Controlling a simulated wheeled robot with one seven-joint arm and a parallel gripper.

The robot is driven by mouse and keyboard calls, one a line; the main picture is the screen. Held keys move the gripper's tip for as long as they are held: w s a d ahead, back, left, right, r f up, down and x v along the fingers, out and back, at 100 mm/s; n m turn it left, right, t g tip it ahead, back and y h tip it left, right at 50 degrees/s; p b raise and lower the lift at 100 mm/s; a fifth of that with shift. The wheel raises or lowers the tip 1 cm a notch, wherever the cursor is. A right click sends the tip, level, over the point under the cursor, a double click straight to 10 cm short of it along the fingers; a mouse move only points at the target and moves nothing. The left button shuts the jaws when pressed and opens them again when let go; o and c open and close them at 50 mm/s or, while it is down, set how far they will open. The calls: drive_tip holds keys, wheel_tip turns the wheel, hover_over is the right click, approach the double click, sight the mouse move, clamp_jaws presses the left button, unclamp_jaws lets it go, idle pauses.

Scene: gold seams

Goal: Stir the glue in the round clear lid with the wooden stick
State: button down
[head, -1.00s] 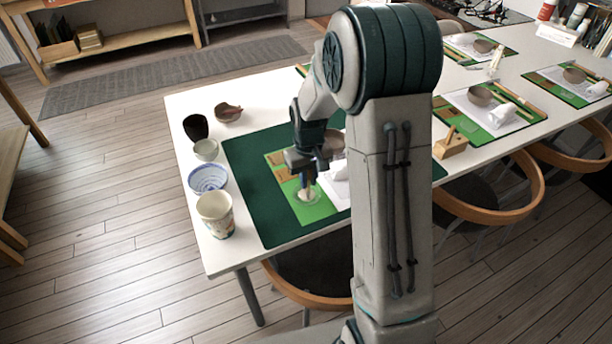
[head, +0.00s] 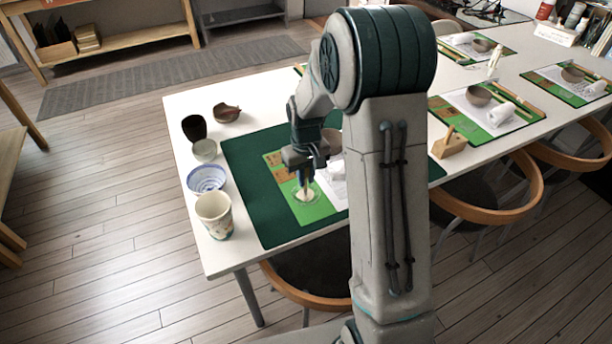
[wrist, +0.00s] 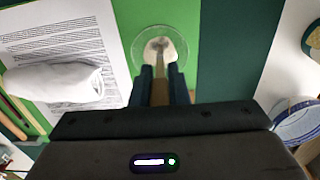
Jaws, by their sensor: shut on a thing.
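The round clear lid (wrist: 138,62) lies on the bright green mat, with a pale cream patch of glue (wrist: 171,46) in it. In the head view the lid (head: 311,197) sits near the front of the mat, below my gripper. My gripper (wrist: 165,72) is shut on the wooden stick (wrist: 159,62), which points down into the lid. The stick's tip appears to be in the glue; its exact depth is hard to tell. My gripper also shows in the head view (head: 306,177), above the lid.
A printed sheet (wrist: 60,40) and a white rolled cloth (wrist: 55,82) lie beside the lid. A patterned cup (head: 214,216), a blue-white bowl (head: 206,178) and other vessels stand at the left table edge. The dark green mat (head: 250,190) has bare room left of the work mat.

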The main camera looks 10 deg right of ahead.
drive_tip(key=shift+r+p, duration=0.8)
drive_tip(key=shift+r, duration=0.4)
drive_tip(key=shift+r, duration=0.1)
wheel_tip(320, 180, up, 5)
drive_tip(key=p, duration=0.3)
drive_tip(key=shift+p, duration=0.3)
drive_tip(key=shift+f, duration=0.2)
